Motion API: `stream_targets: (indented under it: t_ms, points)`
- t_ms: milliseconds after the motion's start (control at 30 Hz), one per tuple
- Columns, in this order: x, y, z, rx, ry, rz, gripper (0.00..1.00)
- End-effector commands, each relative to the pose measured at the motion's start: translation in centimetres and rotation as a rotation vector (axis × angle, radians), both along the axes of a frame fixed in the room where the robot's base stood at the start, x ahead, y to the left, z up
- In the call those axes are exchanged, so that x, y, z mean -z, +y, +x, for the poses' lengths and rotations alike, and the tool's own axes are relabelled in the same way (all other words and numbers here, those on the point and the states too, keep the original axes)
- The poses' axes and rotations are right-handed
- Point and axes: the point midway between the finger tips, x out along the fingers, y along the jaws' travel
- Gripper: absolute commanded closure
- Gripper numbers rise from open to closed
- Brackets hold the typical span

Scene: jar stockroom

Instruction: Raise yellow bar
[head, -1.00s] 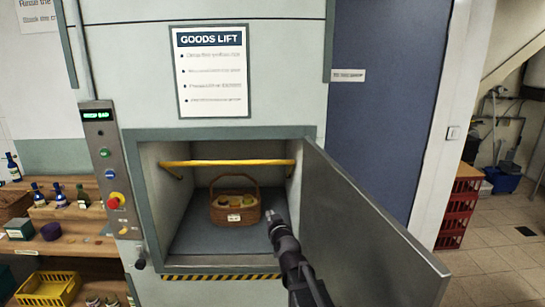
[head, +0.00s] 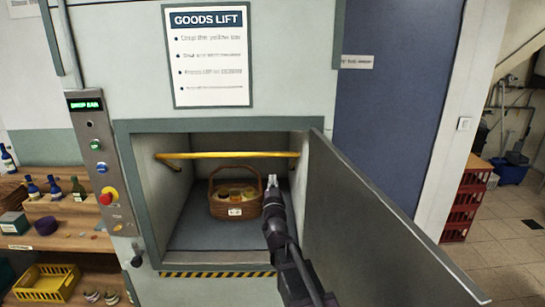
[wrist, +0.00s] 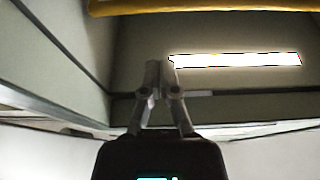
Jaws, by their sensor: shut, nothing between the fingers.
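The yellow bar (head: 228,155) spans the upper part of the goods lift opening, running level between its side walls on short yellow arms. It also shows across the top of the wrist view (wrist: 200,5). My gripper (head: 272,179) is shut and empty, below the bar's right half and in front of the basket's right side in the head view. In the wrist view my gripper (wrist: 160,65) points upward, with its closed fingertips apart from the bar.
A wicker basket (head: 222,207) with several jars stands on the lift floor (head: 200,238). The grey lift door (head: 385,230) hangs open at the right. A control panel (head: 104,165) with a red knob is at the left, beside shelves (head: 70,238) of bottles and a yellow crate (head: 47,283).

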Motion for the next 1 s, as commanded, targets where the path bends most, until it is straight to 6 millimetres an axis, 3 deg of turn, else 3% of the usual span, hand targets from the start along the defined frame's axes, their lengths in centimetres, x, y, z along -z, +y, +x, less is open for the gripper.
stream_targets:
  t_ms: [367,1000]
  points:
    - [-0.9,-0.6,2.5,0.006,0.001,0.001,1.00]
    - [-3.8,-1.0,11.4,0.007,0.001,0.000,1.00]
